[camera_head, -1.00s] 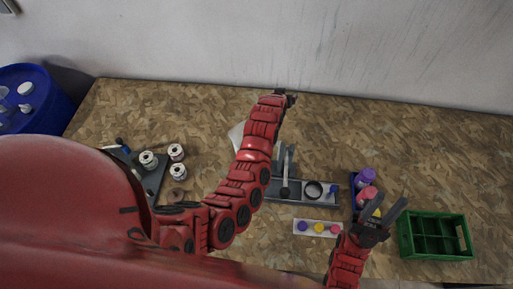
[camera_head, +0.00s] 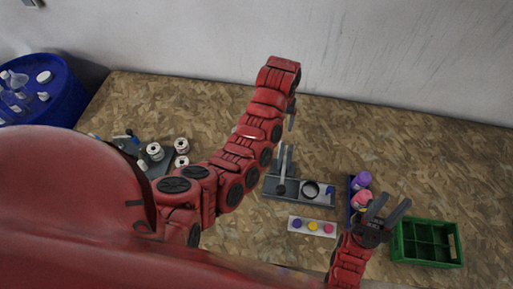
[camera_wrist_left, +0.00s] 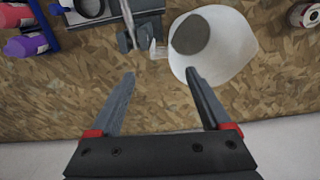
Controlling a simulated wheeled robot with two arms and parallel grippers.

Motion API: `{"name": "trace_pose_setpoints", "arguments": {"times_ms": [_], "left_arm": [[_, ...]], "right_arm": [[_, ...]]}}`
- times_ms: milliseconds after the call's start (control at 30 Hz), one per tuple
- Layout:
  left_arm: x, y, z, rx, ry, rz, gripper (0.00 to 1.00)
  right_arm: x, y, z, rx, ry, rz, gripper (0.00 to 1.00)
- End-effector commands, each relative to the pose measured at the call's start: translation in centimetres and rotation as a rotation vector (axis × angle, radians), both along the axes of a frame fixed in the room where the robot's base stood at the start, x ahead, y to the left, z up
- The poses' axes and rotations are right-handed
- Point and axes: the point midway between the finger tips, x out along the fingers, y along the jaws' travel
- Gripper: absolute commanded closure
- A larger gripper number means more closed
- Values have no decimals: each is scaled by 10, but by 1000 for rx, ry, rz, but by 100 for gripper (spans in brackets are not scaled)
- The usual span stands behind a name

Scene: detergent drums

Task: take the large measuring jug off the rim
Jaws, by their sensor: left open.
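A blue drum (camera_head: 62,88) stands at the far left in the head view. On its top are several whitish and clear items, one a clear, jug-like piece (camera_head: 12,78); they are too small to tell which is the large measuring jug. My left gripper is mostly behind its own arm in the head view; one grey finger (camera_head: 291,121) shows. In the left wrist view my left gripper (camera_wrist_left: 160,73) is open and empty over the board. A white rounded vessel (camera_wrist_left: 238,55) with a grey disc lies just beyond its fingertips. My right gripper (camera_head: 397,198) is open and empty.
A grey tool tray (camera_head: 312,202), a strip with coloured knobs (camera_head: 312,233), purple (camera_head: 361,180) and pink (camera_head: 361,200) bottles and a green crate (camera_head: 398,240) stand at the right. White spools (camera_head: 181,145) stand at the left. The back right board is bare.

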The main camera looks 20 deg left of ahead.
Motion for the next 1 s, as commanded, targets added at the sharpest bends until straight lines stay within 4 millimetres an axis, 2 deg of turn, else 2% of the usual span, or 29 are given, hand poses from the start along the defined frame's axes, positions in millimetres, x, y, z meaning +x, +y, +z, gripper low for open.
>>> {"name": "trace_pose_setpoints", "arguments": {"times_ms": [200, 233, 300, 533, 833, 1000], "left_arm": [[1, -1, -18, 4, -8, -3, 19], [1, 0, -32, 2, -7, -1, 19], [1, 0, -47, 1, -6, -1, 19], [1, 0, -82, 1, -6, -1, 19], [1, 0, -93, 1, -6, -1, 19], [-1, 0, -117, 1, -2, -1, 19]], "right_arm": [[0, 0, -8, 0, 0, 0, 63], [0, 0, -23, 0, -1, 0, 63], [0, 0, -38, 0, 0, 0, 63], [0, 0, -73, 0, 0, 0, 63], [0, 0, -79, 0, 0, 0, 63], [0, 0, -82, 0, 0, 0, 63]]}}
